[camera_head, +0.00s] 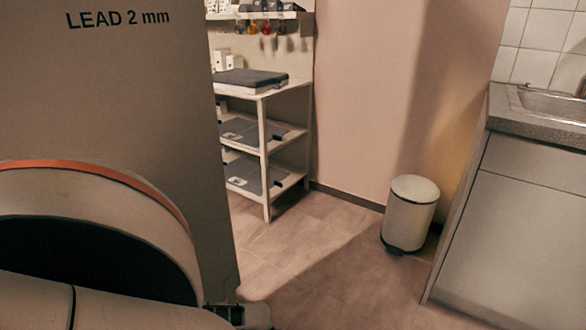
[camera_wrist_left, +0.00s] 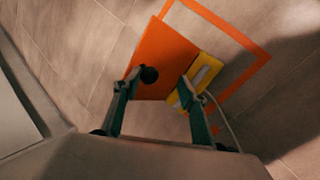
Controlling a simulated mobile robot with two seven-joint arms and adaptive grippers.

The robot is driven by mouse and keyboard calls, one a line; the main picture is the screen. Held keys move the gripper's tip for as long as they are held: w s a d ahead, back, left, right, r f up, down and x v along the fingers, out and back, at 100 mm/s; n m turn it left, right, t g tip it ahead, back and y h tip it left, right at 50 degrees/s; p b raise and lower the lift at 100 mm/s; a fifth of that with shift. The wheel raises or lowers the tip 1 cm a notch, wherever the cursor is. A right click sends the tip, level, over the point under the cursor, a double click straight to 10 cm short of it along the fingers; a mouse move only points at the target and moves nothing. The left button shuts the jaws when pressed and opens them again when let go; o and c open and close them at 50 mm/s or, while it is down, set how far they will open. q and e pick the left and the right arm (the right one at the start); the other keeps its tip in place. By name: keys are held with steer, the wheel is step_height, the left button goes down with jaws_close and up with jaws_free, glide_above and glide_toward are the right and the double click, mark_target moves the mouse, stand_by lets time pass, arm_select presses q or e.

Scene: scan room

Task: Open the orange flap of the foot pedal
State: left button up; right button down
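In the left wrist view, the flat orange flap (camera_wrist_left: 165,55) lies beside the yellow frame of the foot pedal (camera_wrist_left: 208,72), which has a grey strip inside. A round black knob (camera_wrist_left: 149,74) is on or in front of the flap. I cannot tell the flap's angle. My left gripper (camera_wrist_left: 158,82) has its two dark green fingers spread apart. The left fingertip is close to the knob and the right one overlaps the yellow frame; contact is unclear. The pedal does not show in the head view. My right gripper is in neither view.
Orange floor tape (camera_wrist_left: 255,70) surrounds the pedal, and a pale cable (camera_wrist_left: 226,120) runs from it. In the head view, a lead screen (camera_head: 150,90) stands left. A shelf unit (camera_head: 265,140), white bin (camera_head: 410,212) and sink cabinet (camera_head: 520,215) stand beyond open floor (camera_head: 330,270).

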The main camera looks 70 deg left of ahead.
arm_select(q)
steer(key=shift+s+f, duration=0.25)
steer(key=shift+s, duration=0.15)
steer(key=s+a+r+p, duration=0.1)
steer(key=s+a+r, duration=0.2)
steer(key=a, duration=0.4)
steer(key=shift+s+r, duration=0.15)
steer(key=shift+r, duration=0.55)
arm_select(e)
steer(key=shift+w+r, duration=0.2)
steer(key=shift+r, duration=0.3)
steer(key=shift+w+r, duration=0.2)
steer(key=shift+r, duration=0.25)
